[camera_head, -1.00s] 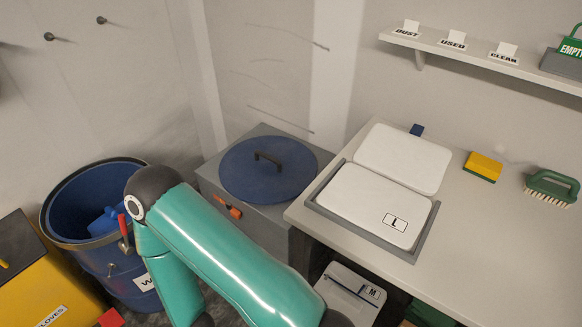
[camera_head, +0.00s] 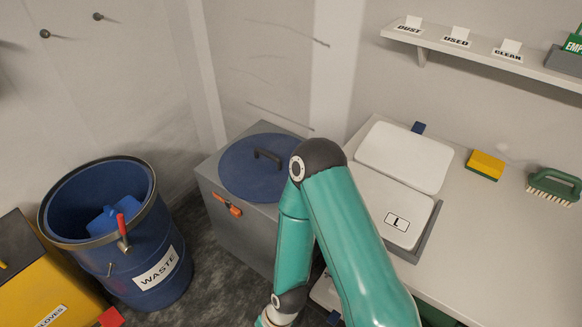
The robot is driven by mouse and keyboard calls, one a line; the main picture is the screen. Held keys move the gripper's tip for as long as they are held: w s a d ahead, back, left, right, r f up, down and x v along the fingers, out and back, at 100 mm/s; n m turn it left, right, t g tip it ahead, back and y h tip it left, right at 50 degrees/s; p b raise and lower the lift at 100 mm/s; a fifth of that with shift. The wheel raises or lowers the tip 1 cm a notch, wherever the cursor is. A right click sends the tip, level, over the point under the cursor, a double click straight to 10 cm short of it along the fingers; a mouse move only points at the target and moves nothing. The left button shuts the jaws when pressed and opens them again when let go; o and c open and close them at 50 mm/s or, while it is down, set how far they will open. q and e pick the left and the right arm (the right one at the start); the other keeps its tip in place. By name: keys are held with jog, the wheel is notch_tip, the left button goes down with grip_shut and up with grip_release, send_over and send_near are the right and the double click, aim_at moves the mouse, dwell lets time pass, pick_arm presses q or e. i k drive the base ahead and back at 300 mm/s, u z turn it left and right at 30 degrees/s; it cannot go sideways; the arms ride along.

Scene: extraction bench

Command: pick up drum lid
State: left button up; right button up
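The drum lid (camera_head: 238,172) is a round blue disc with a dark bar handle (camera_head: 268,156). It lies flat on top of a grey cabinet (camera_head: 222,205) in the middle of the view. My green arm stands in front of it, and its dark elbow covers the lid's right edge. The forearm points down, away from the lid, and leaves the bottom of the picture. Neither gripper is in view. The open blue waste drum (camera_head: 162,250) stands on the floor to the left, with a blue item (camera_head: 105,220) inside and a red-handled clamp (camera_head: 122,228) at its rim.
A yellow gloves bin (camera_head: 40,285) stands left of the drum. The bench (camera_head: 500,260) at right holds a white lidded tray marked L (camera_head: 392,205), a yellow sponge (camera_head: 485,166) and a green brush (camera_head: 555,186). A labelled shelf (camera_head: 470,45) hangs above. Dark floor shows between drum and cabinet.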

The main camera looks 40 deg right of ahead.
aim_at(255, 169)
jog(key=z, duration=0.15)
jog(key=i, duration=1)
jog(key=u, duration=0.05)
